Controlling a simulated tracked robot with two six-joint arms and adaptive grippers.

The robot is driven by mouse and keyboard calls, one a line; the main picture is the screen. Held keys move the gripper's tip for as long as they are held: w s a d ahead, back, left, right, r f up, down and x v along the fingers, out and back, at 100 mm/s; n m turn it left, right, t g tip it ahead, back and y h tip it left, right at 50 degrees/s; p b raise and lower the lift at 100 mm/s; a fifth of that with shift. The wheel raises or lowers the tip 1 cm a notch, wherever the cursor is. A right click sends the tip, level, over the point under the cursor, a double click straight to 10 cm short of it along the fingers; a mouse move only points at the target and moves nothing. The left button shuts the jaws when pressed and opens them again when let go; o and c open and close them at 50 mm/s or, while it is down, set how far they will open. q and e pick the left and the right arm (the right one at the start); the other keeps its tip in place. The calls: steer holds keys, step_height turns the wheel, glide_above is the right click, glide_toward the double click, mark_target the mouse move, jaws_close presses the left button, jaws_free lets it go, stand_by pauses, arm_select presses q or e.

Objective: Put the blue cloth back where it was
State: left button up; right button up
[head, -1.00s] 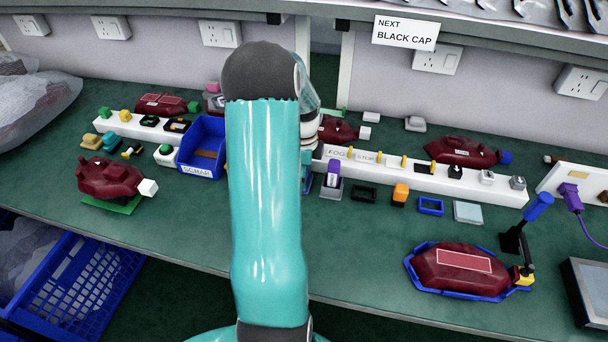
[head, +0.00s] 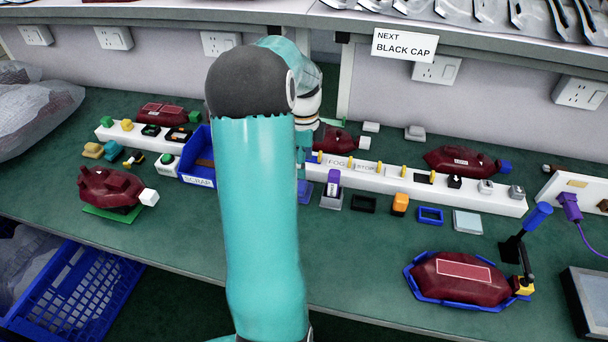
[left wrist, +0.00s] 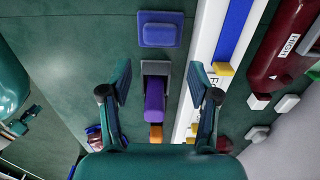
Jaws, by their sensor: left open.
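I cannot pick out a clear blue cloth. A small blue pad-like piece (head: 304,191) lies on the green bench beside the purple stamp-like piece (head: 333,181); in the left wrist view the blue piece (left wrist: 160,30) shows whole, with a raised middle. A flat blue strip (left wrist: 236,28) lies along the white rail (left wrist: 206,40). My left gripper (left wrist: 162,84) is open, its fingers either side of the purple piece (left wrist: 154,100) in its grey holder; I see no contact. In the head view my left arm hides most of that gripper. My right gripper is not in view.
The blue SCRAP bin (head: 197,180) is partly behind my arm. Small parts line the rail. The front middle of the bench is clear.

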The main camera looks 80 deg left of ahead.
arm_select(q)
steer(key=shift+r, duration=1.7)
